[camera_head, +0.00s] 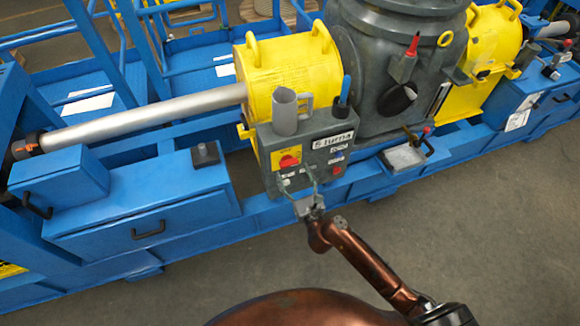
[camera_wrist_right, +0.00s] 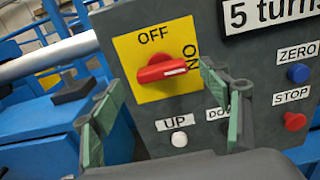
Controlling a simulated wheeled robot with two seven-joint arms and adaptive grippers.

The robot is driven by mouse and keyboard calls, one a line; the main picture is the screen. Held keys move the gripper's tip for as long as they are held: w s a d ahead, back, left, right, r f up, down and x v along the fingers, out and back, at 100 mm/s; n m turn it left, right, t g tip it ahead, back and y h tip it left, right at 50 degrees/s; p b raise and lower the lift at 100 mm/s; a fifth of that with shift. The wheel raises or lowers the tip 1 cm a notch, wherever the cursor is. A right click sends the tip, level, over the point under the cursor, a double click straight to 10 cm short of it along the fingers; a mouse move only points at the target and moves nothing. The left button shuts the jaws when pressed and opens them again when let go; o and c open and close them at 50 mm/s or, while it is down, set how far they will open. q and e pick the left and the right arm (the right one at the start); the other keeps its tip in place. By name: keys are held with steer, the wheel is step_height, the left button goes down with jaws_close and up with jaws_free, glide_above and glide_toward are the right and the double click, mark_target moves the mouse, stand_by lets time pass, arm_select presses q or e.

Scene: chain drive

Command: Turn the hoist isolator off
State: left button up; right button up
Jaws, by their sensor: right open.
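The hoist isolator is a red rotary knob (camera_wrist_right: 165,69) on a yellow plate (camera_wrist_right: 160,92), marked OFF at the top and ON at the right. Its white-marked end points right, towards ON. In the head view the knob (camera_head: 289,161) sits on the left of the grey control box (camera_head: 338,136). My right gripper (camera_wrist_right: 160,108) is open and empty, its green-padded fingers spread to either side below the knob, apart from it as far as I can tell. In the head view the right gripper (camera_head: 300,192) is at the box's lower front. My left gripper is out of view.
The box also carries a white UP button (camera_wrist_right: 179,139), a partly hidden DOWN button, a blue ZERO button (camera_wrist_right: 298,73), a red STOP button (camera_wrist_right: 294,121) and a "5 turns" label (camera_wrist_right: 268,14). A grey mug (camera_head: 285,112) stands on top. Floor in front is clear.

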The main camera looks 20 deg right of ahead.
mark_target(290, 166)
steer(key=shift+w+f+b, duration=0.1)
steer(key=shift+w+b, duration=0.25)
steer(key=shift+w, duration=1.5)
steer(key=shift+c, duration=0.7)
steer(key=c, duration=1)
